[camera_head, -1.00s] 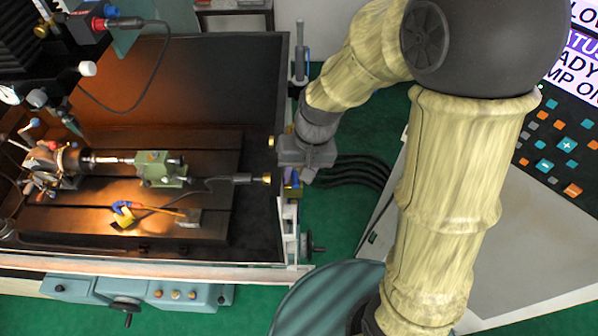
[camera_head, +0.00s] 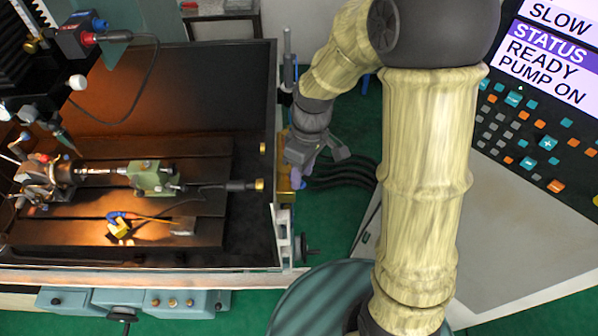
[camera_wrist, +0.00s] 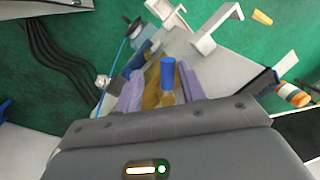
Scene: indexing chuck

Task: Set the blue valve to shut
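In the wrist view, the blue valve handle (camera_wrist: 167,79) stands up as a short blue cylinder over a brass-coloured body (camera_wrist: 151,94). My gripper (camera_wrist: 161,90) is open, with one purple finger on each side of the handle. The handle sits closer to the right finger; I cannot tell whether it touches. In the head view, my gripper (camera_head: 297,172) is at the right side wall of the machine, against the brass valve body (camera_head: 284,183). The handle is mostly hidden there by my gripper.
The machine's tray (camera_head: 255,120) lies left of my gripper, with a chuck (camera_head: 48,178) and a green block (camera_head: 153,178) inside. Black hoses (camera_head: 345,172) run behind my gripper. A control panel (camera_head: 540,130) stands at right. White brackets (camera_wrist: 215,30) rise beyond the valve.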

